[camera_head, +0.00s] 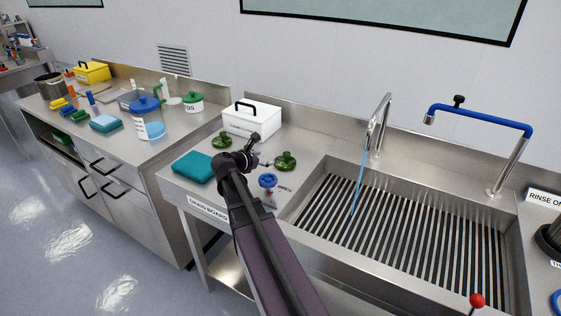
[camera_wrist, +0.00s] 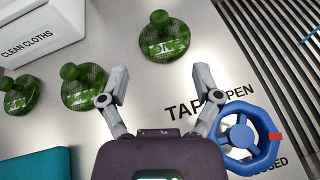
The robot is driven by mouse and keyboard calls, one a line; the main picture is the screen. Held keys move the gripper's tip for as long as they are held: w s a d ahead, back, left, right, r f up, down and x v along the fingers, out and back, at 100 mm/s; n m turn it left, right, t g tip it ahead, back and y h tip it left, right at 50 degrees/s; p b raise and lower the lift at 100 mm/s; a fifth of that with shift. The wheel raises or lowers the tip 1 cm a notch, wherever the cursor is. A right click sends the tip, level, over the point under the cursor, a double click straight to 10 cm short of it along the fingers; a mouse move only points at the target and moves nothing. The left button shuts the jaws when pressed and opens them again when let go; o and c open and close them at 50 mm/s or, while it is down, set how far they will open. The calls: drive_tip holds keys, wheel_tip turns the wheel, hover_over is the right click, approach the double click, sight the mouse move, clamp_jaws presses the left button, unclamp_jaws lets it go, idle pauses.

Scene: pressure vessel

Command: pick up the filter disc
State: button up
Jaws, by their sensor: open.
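Three green, mesh-patterned discs with round knobs lie on the steel drain board; they look like filter discs. In the wrist view, one green disc (camera_wrist: 163,42) lies just beyond my fingertips, roughly centred between them. A second disc (camera_wrist: 85,88) lies beside my left finger, partly overlapped by it. A third disc (camera_wrist: 19,95) is at the left edge. In the head view, one disc (camera_head: 285,161) is right of my gripper (camera_head: 262,151) and another disc (camera_head: 222,140) is behind it to the left. My gripper (camera_wrist: 161,82) is open and empty above the board.
A blue tap wheel (camera_wrist: 240,138) is close to my right finger. A white clean-cloths box (camera_head: 250,120) stands behind, and a folded teal cloth (camera_head: 194,167) lies left. The slatted sink (camera_head: 390,215) is to the right, with running water.

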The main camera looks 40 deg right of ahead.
sight(285, 154)
idle(0.3)
drive_tip(key=b+x, duration=0.3)
drive_tip(key=x, duration=0.4)
drive_tip(key=shift+w+d+f, duration=0.1)
drive_tip(key=shift+d+f, duration=0.2)
drive_tip(key=shift+d, duration=0.35)
drive_tip(key=shift+b+x, duration=1.05)
drive_tip(key=shift+x, duration=1.6)
clamp_jaws()
